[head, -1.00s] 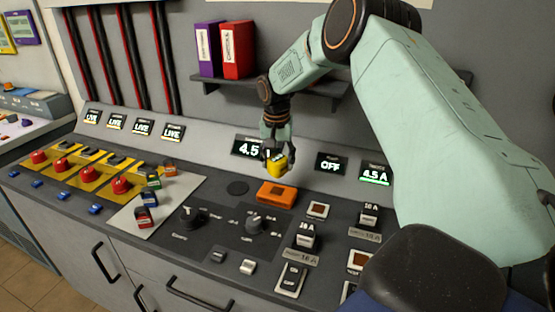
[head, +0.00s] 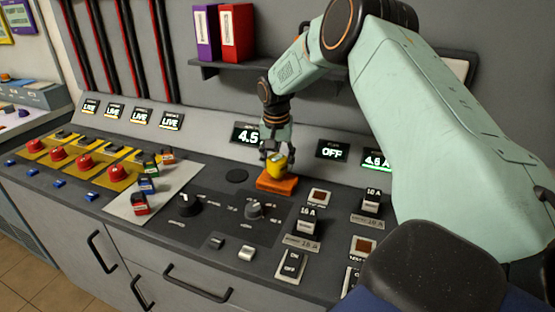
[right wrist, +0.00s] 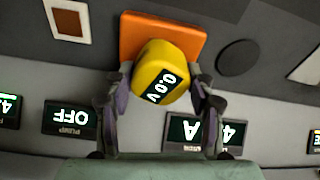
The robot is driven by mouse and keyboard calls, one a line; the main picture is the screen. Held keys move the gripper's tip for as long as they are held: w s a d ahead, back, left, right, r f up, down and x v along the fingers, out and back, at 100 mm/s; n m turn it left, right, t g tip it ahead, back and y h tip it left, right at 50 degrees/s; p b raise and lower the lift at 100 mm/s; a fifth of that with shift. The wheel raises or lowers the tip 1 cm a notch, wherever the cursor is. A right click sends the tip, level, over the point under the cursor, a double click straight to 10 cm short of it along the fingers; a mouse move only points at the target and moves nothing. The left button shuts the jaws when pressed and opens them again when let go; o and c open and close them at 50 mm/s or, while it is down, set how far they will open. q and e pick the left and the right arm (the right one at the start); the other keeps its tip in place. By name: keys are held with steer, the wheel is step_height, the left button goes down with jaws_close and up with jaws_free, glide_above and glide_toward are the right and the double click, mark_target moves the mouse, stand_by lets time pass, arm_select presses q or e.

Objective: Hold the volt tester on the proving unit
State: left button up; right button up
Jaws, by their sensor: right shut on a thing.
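The yellow volt tester (head: 277,166) is held in my right gripper (head: 276,150), which is shut on it. In the head view the tester is right over the orange proving unit (head: 276,185) and appears to touch its top. In the right wrist view the tester (right wrist: 164,75) reads 0.0 V, between the fingers of my right gripper (right wrist: 163,92). It covers part of the orange proving unit (right wrist: 142,28) behind it. Whether the two touch is hard to tell there. My left gripper does not show.
A dark round disc (head: 237,176) lies left of the proving unit. Rotary knobs (head: 254,210), rocker switches (head: 292,264) and breakers (head: 308,226) stand around it. Displays (head: 332,150) line the panel behind. A grey plate (head: 165,196) with coloured locks is at left.

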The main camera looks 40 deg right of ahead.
steer(key=shift+w+f, duration=0.1)
steer(key=shift+f, duration=0.45)
stand_by(0.9)
steer(key=shift+f+p, duration=0.1)
steer(key=shift+p, duration=0.2)
stand_by(2.0)
step_height(320, 180, up, 7)
steer(key=p, duration=0.7)
steer(key=shift+p, duration=0.3)
stand_by(0.4)
stand_by(0.4)
